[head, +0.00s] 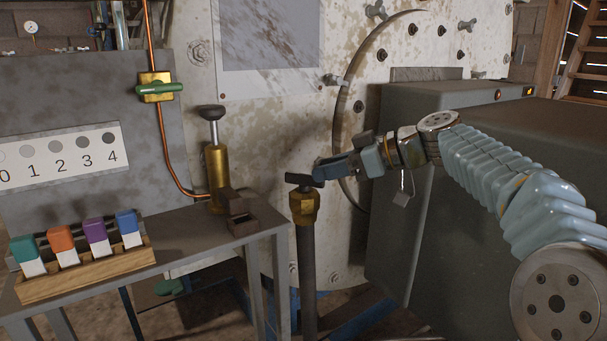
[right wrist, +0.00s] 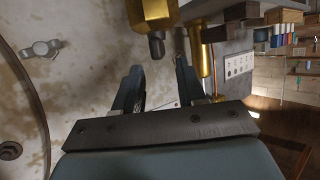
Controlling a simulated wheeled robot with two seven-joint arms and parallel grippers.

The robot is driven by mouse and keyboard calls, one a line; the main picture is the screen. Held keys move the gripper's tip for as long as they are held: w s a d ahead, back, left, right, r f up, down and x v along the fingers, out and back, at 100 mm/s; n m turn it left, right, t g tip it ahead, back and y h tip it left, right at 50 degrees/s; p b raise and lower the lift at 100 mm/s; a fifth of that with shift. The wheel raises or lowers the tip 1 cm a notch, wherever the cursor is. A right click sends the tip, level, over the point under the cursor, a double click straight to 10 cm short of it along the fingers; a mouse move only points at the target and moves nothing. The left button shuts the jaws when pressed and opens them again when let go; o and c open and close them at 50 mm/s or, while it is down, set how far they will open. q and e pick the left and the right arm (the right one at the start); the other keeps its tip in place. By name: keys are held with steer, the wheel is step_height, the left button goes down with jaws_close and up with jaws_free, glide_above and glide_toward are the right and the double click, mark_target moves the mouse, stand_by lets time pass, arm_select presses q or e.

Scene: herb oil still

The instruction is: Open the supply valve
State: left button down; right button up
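A brass valve (head: 304,207) with a dark bar handle (head: 301,179) stands upright on a grey post. My right gripper (head: 322,170) is just right of this handle. In the right wrist view, my right gripper's (right wrist: 158,66) two fingers are apart, with the dark handle (right wrist: 156,46) just beyond and between the tips; I cannot tell if they touch. A second brass valve (head: 155,79) with a green lever (head: 160,89) sits on the copper pipe at upper left, its lever about level. No label shows which is the supply valve. My left gripper is not in view.
A brass cylinder (head: 216,172) with a dark knob stands on the grey table (head: 190,252), beside a dark block (head: 238,211). A wooden rack (head: 85,277) holds several colour-capped bottles. A numbered plate (head: 60,155) is behind. A grey cabinet (head: 400,240) stands right of the post.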

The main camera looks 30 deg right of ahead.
mark_target(306, 175)
steer(key=x, duration=0.5)
steer(key=shift+w+a+f, duration=0.15)
steer(key=shift+w+a, duration=0.1)
steer(key=shift+w, duration=0.05)
jaws_close()
